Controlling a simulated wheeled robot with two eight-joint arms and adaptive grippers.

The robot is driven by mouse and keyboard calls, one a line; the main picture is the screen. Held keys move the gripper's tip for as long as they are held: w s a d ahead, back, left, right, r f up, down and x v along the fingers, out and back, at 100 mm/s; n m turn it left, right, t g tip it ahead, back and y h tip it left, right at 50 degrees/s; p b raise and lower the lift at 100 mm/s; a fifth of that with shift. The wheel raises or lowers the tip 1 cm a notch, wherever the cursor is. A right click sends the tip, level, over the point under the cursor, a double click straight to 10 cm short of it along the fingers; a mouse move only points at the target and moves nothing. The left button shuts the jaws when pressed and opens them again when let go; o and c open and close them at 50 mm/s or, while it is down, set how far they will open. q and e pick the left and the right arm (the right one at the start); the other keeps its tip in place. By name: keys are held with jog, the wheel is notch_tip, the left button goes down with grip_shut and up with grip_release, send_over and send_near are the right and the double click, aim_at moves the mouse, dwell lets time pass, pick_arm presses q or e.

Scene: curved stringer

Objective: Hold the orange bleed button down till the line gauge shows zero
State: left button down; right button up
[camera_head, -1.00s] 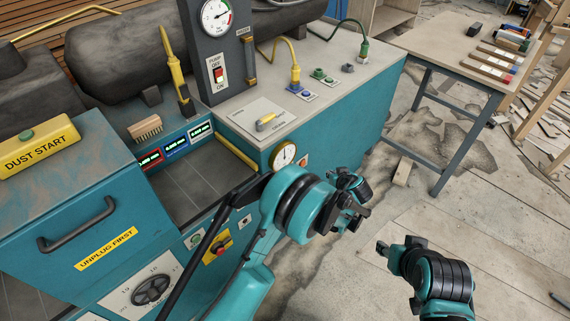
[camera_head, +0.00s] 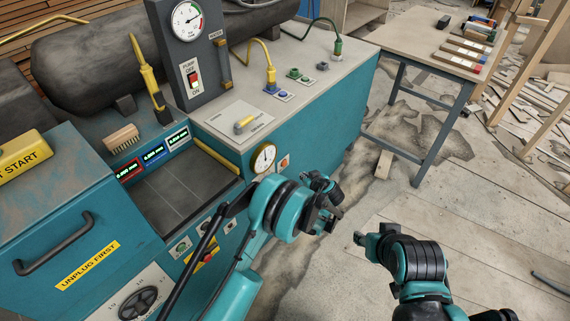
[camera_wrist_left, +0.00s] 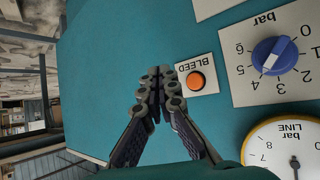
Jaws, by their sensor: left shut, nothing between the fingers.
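The orange bleed button (camera_wrist_left: 196,80) sits on a white plate marked BLEED on the teal front panel; it also shows in the head view (camera_head: 284,162). My left gripper (camera_wrist_left: 160,76) is shut and empty, its fingertips just left of the button in the left wrist view. I cannot tell whether they touch the panel; they do not cover the button. The line gauge (camera_head: 263,158) is round and brass-rimmed, left of the button in the head view. The wrist view cuts it off (camera_wrist_left: 270,143), and its reading is unclear. My right gripper (camera_head: 361,238) hangs over the floor, apart from the panel.
A blue bar knob (camera_wrist_left: 275,56) is beside the button. A side table (camera_head: 425,40) stands at the back right.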

aim_at(285, 163)
pick_arm(q)
jog(key=w+a, duration=0.3)
jog(key=a, duration=0.2)
jog(key=shift+w, duration=0.35)
jog(key=shift+a, duration=0.1)
dwell(1.1)
jog(key=shift+w+a, duration=0.2)
jog(key=shift+a, duration=0.05)
jog(key=shift+w+a+b, duration=0.25)
jog(key=shift+a+b, duration=0.1)
jog(key=shift+b, duration=0.1)
dwell(2.0)
jog(key=shift+s+d, duration=0.5)
jog(key=shift+d, duration=0.2)
